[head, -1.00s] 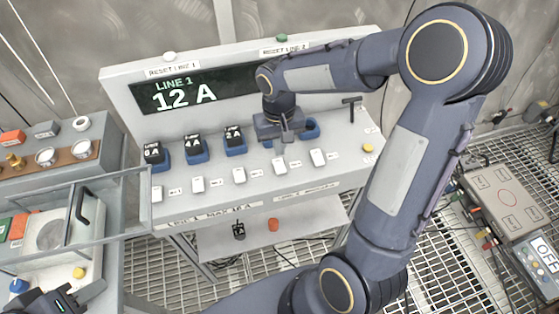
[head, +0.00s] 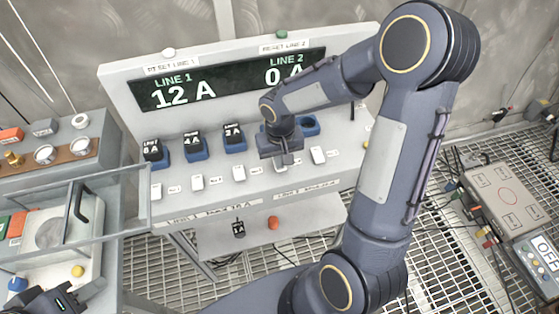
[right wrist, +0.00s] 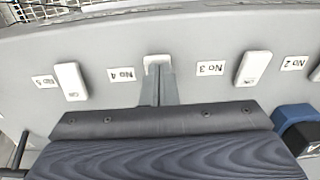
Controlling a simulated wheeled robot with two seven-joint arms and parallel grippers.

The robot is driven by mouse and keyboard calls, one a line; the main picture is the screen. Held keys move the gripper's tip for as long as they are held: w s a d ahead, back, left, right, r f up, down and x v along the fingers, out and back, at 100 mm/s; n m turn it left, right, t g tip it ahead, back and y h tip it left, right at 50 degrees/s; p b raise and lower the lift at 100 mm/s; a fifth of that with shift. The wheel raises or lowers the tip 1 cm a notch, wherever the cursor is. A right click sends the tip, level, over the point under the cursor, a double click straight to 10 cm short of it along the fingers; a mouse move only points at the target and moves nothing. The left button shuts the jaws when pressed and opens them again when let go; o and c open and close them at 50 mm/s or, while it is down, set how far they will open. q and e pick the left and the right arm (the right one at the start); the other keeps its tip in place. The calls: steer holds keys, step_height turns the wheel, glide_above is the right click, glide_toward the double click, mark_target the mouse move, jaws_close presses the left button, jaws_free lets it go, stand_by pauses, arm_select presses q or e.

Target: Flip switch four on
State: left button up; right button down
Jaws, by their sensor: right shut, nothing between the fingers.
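Switch four (right wrist: 157,60) is a white rocker beside the No 4 label in the right wrist view, partly covered by my right gripper's fingertips. My right gripper (right wrist: 158,70) is shut and empty. Its tips are at the switch, and I cannot tell whether they touch it or how it is set. In the head view the right gripper (head: 288,160) hangs over the switch row and hides switch four. Switch five (head: 318,155) and switch three (head: 239,173) show on either side. My left gripper (head: 50,303) is at the bottom left corner, its fingers not clear.
The console display (head: 228,80) reads Line 1 12 A and Line 2 0 A. Several black blocks stand in blue sockets (head: 197,153) behind the switches. A loose block (head: 238,229) and an orange-red piece (head: 273,222) are on the lower shelf. A clear-sided box (head: 110,235) stands left.

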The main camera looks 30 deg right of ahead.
steer(key=shift+s+f+t+b, duration=0.15)
steer(key=shift+f+t+b, duration=0.15)
steer(key=shift+f+b, duration=0.35)
steer(key=shift+s+a+r+p, duration=0.1)
steer(key=shift+s+r+p, duration=0.05)
steer(key=shift+r+p, duration=0.35)
arm_select(q)
steer(key=shift+s+f, duration=0.1)
steer(key=shift+f, duration=0.7)
arm_select(e)
steer(key=shift+f, duration=0.1)
steer(key=shift+w+r, duration=0.25)
steer(key=shift+w, duration=0.35)
arm_select(q)
steer(key=shift+r, duration=0.2)
arm_select(e)
steer(key=shift+w+d, duration=0.25)
steer(key=shift+w, duration=0.1)
